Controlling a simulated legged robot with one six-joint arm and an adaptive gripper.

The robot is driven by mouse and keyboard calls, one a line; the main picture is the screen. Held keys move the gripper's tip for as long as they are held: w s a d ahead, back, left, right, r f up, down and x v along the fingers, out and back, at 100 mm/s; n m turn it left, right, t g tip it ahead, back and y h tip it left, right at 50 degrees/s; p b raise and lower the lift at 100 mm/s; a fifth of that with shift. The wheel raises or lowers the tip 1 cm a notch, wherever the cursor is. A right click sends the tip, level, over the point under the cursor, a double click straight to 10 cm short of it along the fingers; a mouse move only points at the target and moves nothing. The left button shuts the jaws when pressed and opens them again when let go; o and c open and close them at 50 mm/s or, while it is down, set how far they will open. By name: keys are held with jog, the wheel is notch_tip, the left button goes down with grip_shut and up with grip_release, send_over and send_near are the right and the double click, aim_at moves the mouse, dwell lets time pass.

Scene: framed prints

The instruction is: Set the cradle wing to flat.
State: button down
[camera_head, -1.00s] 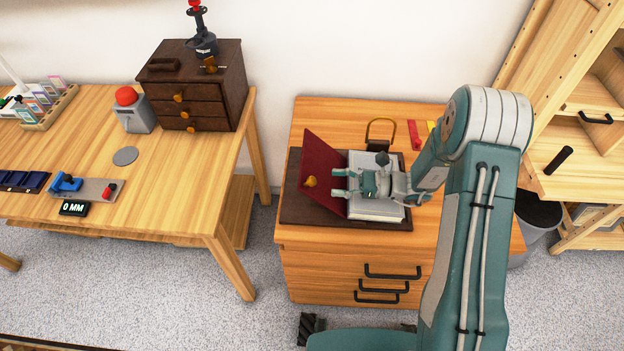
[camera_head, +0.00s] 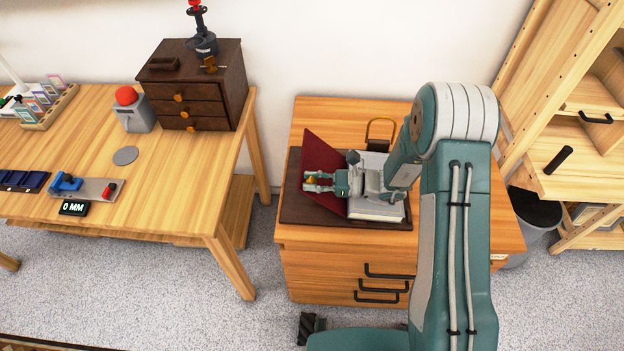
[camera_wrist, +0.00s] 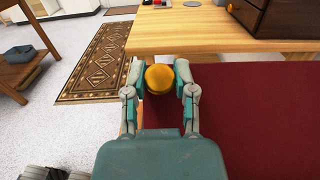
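The cradle wing is a dark red panel (camera_head: 324,160), tilted up at the left of the book cradle on the wooden cabinet. It also fills the lower right of the wrist view (camera_wrist: 270,110). A round yellow knob (camera_wrist: 160,78) is on the wing. My gripper (camera_wrist: 158,76) is open, with one finger on each side of the knob; I cannot tell whether they touch it. In the head view my gripper (camera_head: 312,181) covers most of the knob. The cradle's pale book block (camera_head: 378,208) lies right of the wing on a dark brown base (camera_head: 300,207), partly hidden by my arm.
A wooden table (camera_head: 190,180) stands to the left, with a dark drawer box (camera_head: 215,90), a red button box (camera_head: 134,112) and a gauge reading 0 MM (camera_head: 74,208). A brass loop (camera_head: 380,128) stands behind the book. A shelf is at the right.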

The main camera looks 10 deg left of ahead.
aim_at(285, 208)
jog(key=shift+a+f+h, duration=0.3)
jog(key=shift+a+h, duration=0.2)
jog(key=shift+a, duration=0.1)
jog(key=a+f+h, duration=0.1)
jog(key=f+h, duration=0.1)
jog(key=a+f+h, duration=0.4)
jog(key=f, duration=0.1)
jog(key=shift+a+f+h, duration=0.2)
jog(key=shift+f+h, duration=0.1)
jog(key=shift+a+f, duration=0.15)
jog(key=shift+f, duration=0.95)
jog(key=shift+s, duration=0.1)
jog(key=shift+c, duration=2.2)
grip_release()
jog(key=shift+f, duration=0.1)
jog(key=shift+a, duration=0.2)
